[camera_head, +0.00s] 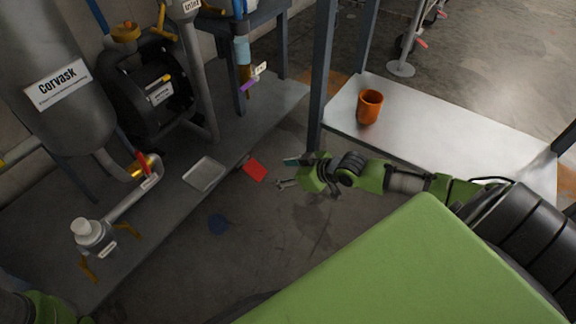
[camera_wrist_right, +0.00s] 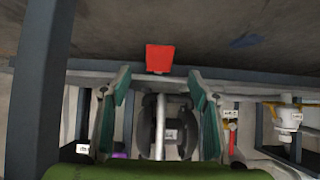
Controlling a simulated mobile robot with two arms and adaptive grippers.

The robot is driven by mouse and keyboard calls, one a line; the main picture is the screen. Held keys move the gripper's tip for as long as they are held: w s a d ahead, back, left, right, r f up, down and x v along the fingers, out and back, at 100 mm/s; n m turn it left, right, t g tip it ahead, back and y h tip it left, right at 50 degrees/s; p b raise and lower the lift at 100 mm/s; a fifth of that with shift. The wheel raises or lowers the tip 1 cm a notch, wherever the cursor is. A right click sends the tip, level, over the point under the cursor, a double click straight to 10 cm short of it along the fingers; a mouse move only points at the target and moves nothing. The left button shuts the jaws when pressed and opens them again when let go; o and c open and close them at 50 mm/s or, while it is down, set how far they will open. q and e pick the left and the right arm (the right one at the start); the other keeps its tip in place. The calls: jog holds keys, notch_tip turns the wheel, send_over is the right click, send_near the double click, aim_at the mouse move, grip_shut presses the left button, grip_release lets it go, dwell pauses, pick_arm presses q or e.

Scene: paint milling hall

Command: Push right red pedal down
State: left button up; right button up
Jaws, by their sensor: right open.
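The red pedal (camera_head: 255,169) is a flat red plate low at the front edge of the grey machine platform, in the middle of the head view. In the right wrist view the red pedal (camera_wrist_right: 159,58) lies beyond the fingertips, centred between them. My right gripper (camera_head: 287,172) is open and empty, just right of the pedal in the head view, with a visible gap. Its two teal-padded fingers (camera_wrist_right: 158,80) stand wide apart in the wrist view. Only a green piece of my left arm shows at the lower left; its gripper is out of view.
A grey bench (camera_head: 450,140) with an orange cup (camera_head: 370,106) stands at the right, its post close to my right arm. The platform at left carries a metal tray (camera_head: 204,174), a black pump (camera_head: 150,85) and a tank (camera_head: 55,80). A blue patch (camera_head: 218,224) lies on the floor.

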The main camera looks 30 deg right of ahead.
jog(key=shift+v, duration=1.35)
